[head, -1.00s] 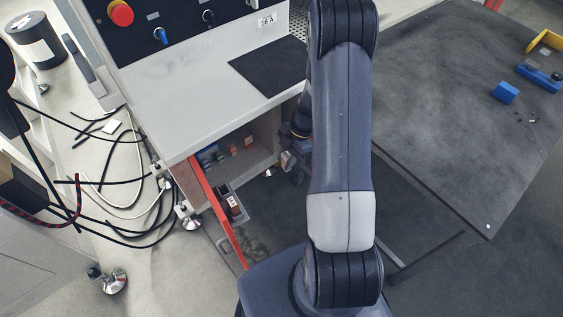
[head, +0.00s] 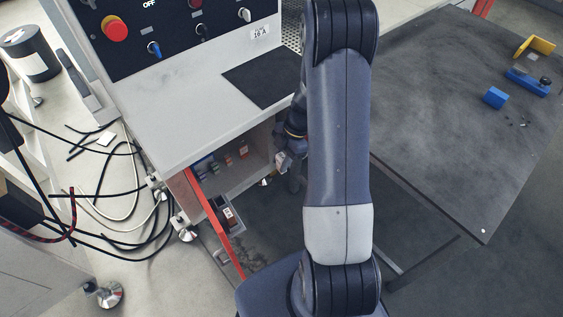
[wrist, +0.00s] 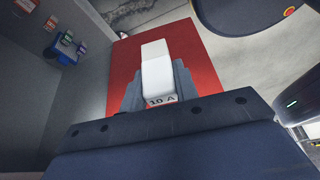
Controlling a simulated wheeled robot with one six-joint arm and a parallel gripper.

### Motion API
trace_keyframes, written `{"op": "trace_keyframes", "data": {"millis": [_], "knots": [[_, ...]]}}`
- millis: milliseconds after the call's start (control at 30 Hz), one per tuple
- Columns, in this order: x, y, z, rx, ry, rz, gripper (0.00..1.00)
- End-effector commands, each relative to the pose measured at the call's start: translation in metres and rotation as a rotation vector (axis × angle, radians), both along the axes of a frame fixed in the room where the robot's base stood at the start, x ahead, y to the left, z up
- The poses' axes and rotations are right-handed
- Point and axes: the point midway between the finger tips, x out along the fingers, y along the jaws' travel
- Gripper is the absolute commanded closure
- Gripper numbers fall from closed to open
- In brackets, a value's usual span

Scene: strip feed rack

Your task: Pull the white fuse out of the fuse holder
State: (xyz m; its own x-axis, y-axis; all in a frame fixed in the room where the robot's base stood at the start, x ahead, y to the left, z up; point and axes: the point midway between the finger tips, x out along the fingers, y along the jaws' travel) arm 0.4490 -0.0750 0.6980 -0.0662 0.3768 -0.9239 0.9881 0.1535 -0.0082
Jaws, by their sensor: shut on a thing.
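My gripper (wrist: 157,84) is shut on the white fuse (wrist: 156,66), which is marked 10 A. The wrist view shows the fuse upright between the two grey fingers, in front of a red panel. In the head view my gripper (head: 284,163) is at the right side of the open cabinet's mouth, partly hidden by my arm. I cannot tell which slot of the holder is empty.
The control panel (head: 180,25) stands above the grey worktop (head: 185,110). A dark table (head: 440,110) is at the right. Cables (head: 125,190) lie on the floor at the left.

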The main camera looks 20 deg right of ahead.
Motion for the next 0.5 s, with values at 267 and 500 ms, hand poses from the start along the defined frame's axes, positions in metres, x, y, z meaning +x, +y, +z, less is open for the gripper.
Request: {"op": "trace_keyframes", "data": {"millis": [267,500], "knots": [[-0.0001,0.0,0.0028,0.0,0.0,0.0,0.94],[0.0002,0.0001,0.0104,0.0,0.0,0.0,0.94]]}}
